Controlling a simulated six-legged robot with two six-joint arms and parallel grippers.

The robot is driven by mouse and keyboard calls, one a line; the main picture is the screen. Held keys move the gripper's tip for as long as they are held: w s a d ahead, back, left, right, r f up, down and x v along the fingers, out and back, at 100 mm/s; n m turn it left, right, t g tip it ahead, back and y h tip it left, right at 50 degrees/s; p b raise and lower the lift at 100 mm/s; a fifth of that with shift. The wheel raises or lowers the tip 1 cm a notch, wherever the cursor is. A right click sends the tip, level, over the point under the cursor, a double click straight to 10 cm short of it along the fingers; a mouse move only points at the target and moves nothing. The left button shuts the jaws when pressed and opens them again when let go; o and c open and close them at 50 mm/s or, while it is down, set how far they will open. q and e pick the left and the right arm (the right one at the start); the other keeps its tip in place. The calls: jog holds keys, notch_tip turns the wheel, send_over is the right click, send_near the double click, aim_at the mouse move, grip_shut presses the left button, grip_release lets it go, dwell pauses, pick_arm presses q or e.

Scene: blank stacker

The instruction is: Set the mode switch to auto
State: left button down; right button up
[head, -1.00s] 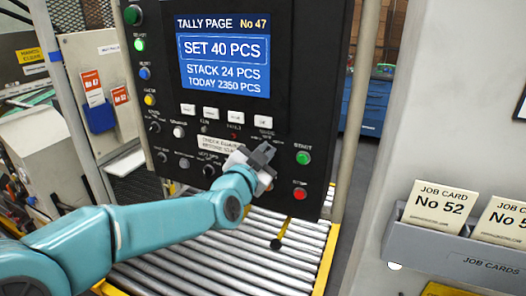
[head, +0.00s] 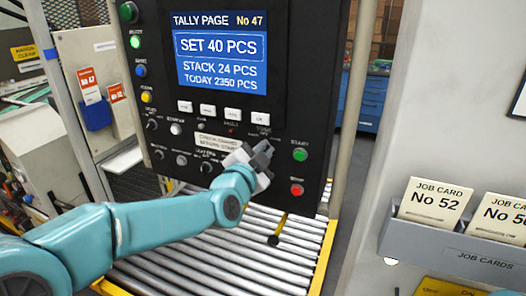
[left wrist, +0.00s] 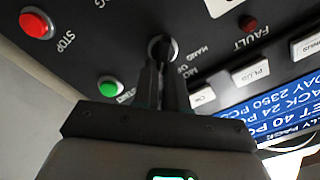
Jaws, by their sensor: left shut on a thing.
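The mode switch is a dark round knob (left wrist: 162,47) on the black control panel, with the labels "MO…" and "HAND" partly showing beside it in the left wrist view. My left gripper (left wrist: 163,76) is shut on the knob, its two dark fingers on either side of it. In the head view my left gripper (head: 262,152) is against the lower right of the panel (head: 320,110) and hides the switch. Which position the knob points to cannot be made out. My right gripper is not in view.
A green START button (head: 300,155) and a red STOP button (head: 297,190) are close to the right of the gripper. The screen (head: 220,55) and a row of white keys are above. A roller conveyor (head: 190,250) is below. A job card holder (head: 440,245) stands at right.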

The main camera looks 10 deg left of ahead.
pick_arm(q)
jog(key=c, duration=1.2)
grip_release()
jog(key=s+a+b, duration=0.1)
jog(key=s, duration=0.4)
jog(key=s+a+b, duration=0.1)
jog(key=s, duration=0.4)
jog(key=s+a+b, duration=0.1)
jog(key=s, duration=0.5)
jog(key=shift+a, duration=0.1)
